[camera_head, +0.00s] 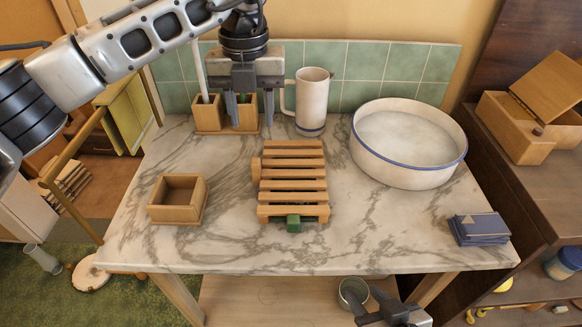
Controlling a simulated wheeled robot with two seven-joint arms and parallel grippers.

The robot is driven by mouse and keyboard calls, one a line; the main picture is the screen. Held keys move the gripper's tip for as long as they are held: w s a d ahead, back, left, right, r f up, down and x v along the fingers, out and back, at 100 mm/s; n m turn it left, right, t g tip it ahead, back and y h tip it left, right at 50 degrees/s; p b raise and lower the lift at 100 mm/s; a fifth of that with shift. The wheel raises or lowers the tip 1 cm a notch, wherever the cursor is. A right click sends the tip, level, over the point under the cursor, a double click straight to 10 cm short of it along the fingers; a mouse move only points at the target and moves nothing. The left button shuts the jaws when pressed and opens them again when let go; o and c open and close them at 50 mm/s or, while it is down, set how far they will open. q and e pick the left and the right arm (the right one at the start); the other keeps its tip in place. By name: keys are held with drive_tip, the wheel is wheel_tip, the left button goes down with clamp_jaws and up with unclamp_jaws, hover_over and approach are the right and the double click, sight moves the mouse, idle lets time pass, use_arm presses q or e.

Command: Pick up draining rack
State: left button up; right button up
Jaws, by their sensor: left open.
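The draining rack (292,172) is a low wooden frame of several parallel slats. It lies flat on the middle of the marble-topped table. A small green block (293,224) shows at its front edge. My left gripper (250,112) points down behind the rack, near the back of the table, in front of a wooden box. Its fingers are apart with nothing seen between them, and it does not touch the rack. My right gripper (378,308) shows at the bottom edge, below the table front, partly cut off; its finger opening is unclear.
A white mug (312,101) and a wide white basin (363,166) stand behind and right of the rack. A small wooden box (162,212) sits left, dark blue packets (480,229) right. A wooden holder (208,114) stands at the back. Marble is clear around the rack's front.

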sight(256, 161)
use_arm(q)
wheel_tip(256, 161, down, 11)
drive_tip(key=shift+a+r, duration=0.15)
drive_tip(key=shift+r, duration=0.1)
clamp_jaws()
